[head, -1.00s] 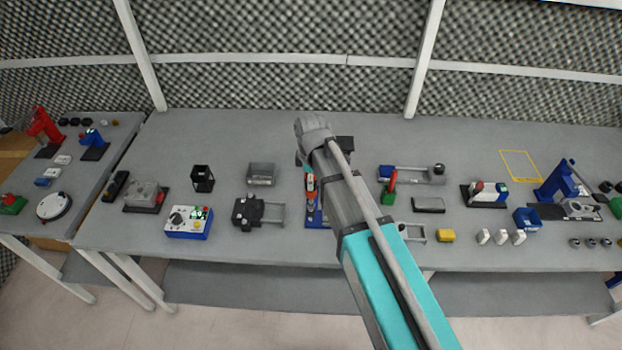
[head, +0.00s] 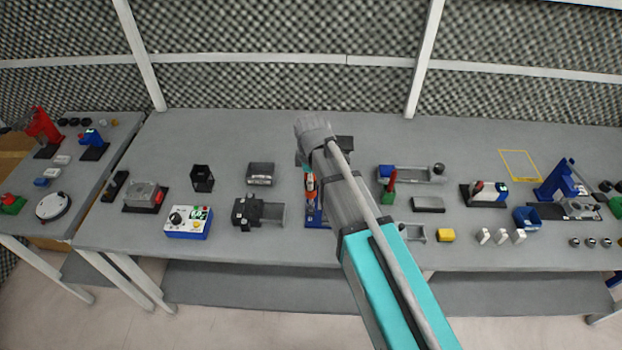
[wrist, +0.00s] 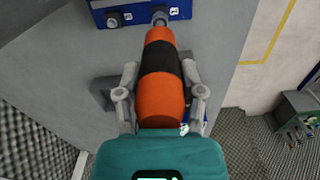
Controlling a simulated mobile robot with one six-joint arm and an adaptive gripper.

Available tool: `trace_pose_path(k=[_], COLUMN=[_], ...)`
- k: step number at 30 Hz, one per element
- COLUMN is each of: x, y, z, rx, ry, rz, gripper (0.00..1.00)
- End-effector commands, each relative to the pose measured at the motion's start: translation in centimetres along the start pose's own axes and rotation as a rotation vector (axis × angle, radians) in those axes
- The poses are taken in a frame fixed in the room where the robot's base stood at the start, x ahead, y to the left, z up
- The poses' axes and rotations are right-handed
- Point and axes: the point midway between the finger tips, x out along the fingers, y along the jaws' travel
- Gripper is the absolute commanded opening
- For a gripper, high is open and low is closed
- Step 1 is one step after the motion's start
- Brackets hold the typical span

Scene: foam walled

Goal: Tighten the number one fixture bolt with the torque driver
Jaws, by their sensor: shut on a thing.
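In the head view the orange driver (head: 310,184) shows left of my arm, above the blue fixture (head: 315,217). My arm hides much of the fixture, and my fingertips are hidden there.
A dark clamp block (head: 247,211) stands left of the fixture, with a blue-and-white control box (head: 188,222) farther left. Bare bench shows toward the back.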

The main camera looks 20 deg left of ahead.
Motion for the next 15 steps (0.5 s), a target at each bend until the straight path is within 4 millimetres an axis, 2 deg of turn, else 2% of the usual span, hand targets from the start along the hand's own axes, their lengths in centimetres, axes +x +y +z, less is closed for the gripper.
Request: trace_pose_path(k=[15], x=[0.6], y=[0.0], z=[0.0], rx=[0.0], ry=[0.0], rz=[0.0], gripper=[0.0])
